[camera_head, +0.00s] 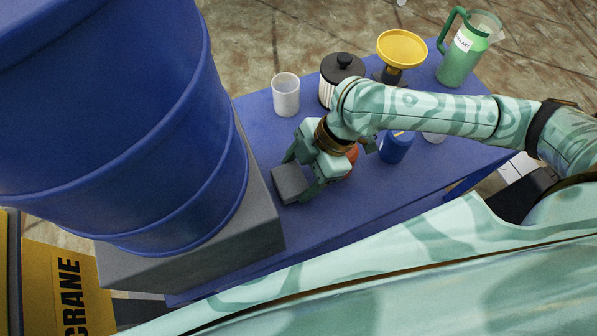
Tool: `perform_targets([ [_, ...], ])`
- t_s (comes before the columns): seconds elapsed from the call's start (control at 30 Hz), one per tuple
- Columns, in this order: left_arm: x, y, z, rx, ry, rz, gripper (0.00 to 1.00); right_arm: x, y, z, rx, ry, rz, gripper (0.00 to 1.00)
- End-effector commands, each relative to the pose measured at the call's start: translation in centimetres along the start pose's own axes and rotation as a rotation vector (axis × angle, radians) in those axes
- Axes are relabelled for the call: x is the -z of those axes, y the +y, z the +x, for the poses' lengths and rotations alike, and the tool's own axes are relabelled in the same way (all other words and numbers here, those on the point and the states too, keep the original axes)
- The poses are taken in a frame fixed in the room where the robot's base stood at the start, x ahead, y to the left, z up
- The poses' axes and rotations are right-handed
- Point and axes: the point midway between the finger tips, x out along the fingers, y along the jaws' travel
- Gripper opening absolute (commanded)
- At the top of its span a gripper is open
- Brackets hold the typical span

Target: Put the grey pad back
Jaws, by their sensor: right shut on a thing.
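My right gripper (300,172) is over the blue table (360,205), its fingers pointing down and left. It is shut on the grey pad (290,183), a small dark grey block held between the fingertips. I cannot tell whether the pad touches the table or is just above it. My left gripper is not in view; a large pale green patterned arm link of mine crosses the bottom of the picture.
A big blue barrel (120,110) stands on a grey block (215,255) left of the gripper. Behind are a white cup (286,95), a dark-lidded jar (342,72), a yellow bowl-topped stand (402,49) and a green pitcher (463,52). A blue pot (396,148) and a red object (350,161) sit close to the gripper.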

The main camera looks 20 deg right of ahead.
Motion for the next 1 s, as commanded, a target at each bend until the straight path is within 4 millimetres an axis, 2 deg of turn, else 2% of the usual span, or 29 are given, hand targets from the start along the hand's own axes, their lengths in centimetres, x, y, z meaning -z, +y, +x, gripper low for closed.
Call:
perform_targets([
  [0.03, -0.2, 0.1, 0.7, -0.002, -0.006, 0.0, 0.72, -0.5, 0.0, 0.8, 0.003, 0.001, 0.002, 0.5],
  [0.2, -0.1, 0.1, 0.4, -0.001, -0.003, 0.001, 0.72, -0.3, 0.0, 0.5, -0.001, -0.001, 0.0, 0.5],
  [0.23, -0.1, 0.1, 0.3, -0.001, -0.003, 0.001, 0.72, -0.4, 0.0, 0.5, -0.001, -0.001, 0.0, 0.73],
  [0.3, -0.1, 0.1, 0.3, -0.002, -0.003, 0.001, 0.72, -0.3, 0.0, 0.5, -0.001, -0.001, 0.0, 0.9],
  [0.57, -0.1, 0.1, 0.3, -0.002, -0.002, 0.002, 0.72, -0.3, 0.0, 0.4, -0.001, 0.0, 0.0, 0.9],
  [0.67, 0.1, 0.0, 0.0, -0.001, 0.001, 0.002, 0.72, -0.3, 0.0, -0.4, -0.004, -0.001, -0.001, 0.9],
  [0.77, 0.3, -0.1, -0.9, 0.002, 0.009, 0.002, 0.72, -0.1, 0.1, -2.2, -0.007, -0.001, -0.003, 0.9],
  [1.0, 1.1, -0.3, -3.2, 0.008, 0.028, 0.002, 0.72, -0.1, 0.1, -8.0, -0.007, -0.002, -0.001, 0.9],
])
